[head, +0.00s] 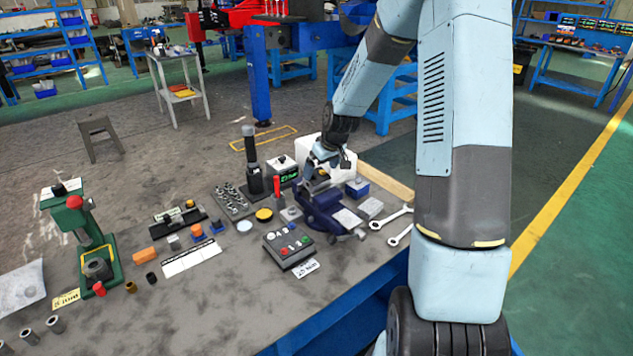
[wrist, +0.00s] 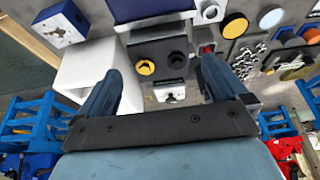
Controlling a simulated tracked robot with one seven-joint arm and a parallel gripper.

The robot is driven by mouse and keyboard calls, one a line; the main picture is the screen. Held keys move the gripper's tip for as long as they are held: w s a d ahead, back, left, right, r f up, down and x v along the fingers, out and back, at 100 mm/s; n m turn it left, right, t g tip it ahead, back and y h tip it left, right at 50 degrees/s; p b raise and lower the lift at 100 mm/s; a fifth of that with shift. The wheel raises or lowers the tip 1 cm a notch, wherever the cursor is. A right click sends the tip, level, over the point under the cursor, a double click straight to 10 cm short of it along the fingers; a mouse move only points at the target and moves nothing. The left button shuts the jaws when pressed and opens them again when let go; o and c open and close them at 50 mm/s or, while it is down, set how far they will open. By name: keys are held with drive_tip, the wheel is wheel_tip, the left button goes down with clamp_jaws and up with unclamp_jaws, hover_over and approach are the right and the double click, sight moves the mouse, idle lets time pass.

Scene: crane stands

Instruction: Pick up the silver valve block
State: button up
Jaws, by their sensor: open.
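My gripper (head: 325,158) is open, low over the back of the dark blue vise (head: 323,212). In the wrist view its two fingers (wrist: 160,85) are spread wide with nothing held between them. Beyond them is a grey block (wrist: 160,52) with two round ports, one yellow inside, next to the vise (wrist: 150,10). It may be the silver valve block, but I cannot tell for sure. In the head view the gripper partly hides that spot. Another grey block (head: 370,208) lies right of the vise, and one with a round top (head: 291,213) stands left of it.
A white box (wrist: 85,70) stands close beside one finger. A blue block (head: 357,187), a red-handled tool (head: 277,188), a black post (head: 252,170) and a control box (head: 289,245) surround the vise. Two wrenches (head: 393,225) lie at right. The front middle bench is clear.

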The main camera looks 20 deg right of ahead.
sight(318, 175)
drive_tip(key=shift+x, duration=3.15)
drive_tip(key=shift+w, duration=0.1)
drive_tip(key=shift+c, duration=0.5)
